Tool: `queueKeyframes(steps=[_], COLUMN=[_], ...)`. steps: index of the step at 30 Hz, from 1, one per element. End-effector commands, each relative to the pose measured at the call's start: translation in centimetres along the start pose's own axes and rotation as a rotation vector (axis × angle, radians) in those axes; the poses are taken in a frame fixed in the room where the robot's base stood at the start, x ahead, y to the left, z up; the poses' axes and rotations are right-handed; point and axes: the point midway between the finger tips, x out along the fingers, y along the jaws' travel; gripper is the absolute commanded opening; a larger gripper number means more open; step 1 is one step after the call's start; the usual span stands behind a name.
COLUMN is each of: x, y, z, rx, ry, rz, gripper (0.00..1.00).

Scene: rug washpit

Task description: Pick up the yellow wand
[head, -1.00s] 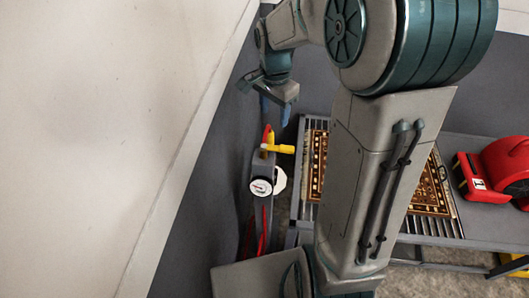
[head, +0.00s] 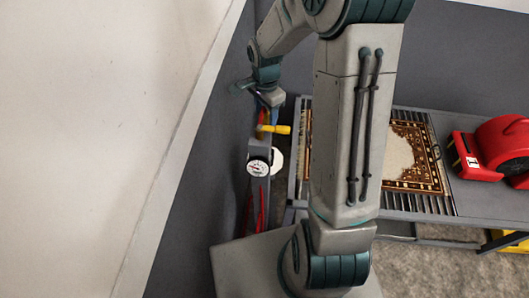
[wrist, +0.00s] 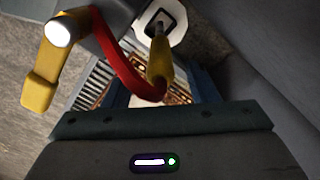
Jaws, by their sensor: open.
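The yellow wand (head: 277,129) shows in the head view as a short yellow piece at the top of a grey upright beside the wall. My gripper (head: 273,106) is just above it, pointing down, open. In the wrist view an angled yellow part (wrist: 40,88) lies at the left, outside the jaws. A curved red piece (wrist: 120,65) runs from near it to a darker yellow part (wrist: 160,62), which shows between the open fingers (wrist: 162,88). I cannot tell whether the fingers touch anything.
A round gauge (head: 259,167) and a white plate (head: 277,160) sit just below the wand; a red hose (head: 262,208) hangs lower. The grey wall (head: 215,130) is close on the left. A slatted table (head: 440,200) with a patterned rug (head: 405,160) and a red blower (head: 500,150) stands right.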

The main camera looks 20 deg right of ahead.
Motion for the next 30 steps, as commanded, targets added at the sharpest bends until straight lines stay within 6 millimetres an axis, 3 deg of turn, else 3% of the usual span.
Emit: queueKeyframes(steps=[6,15,21,30], x=[3.1,3.6,3.6,3.3], y=[0.0,-0.1,-0.1,-0.1], z=[0.2,0.2,0.1,0.1], rx=[0.0,0.0,0.0,0.0], ry=[-0.001,0.0,0.0,0.001], rz=[0.002,0.0,0.0,-0.002], gripper=[0.52,0.52,0.04,0.04])
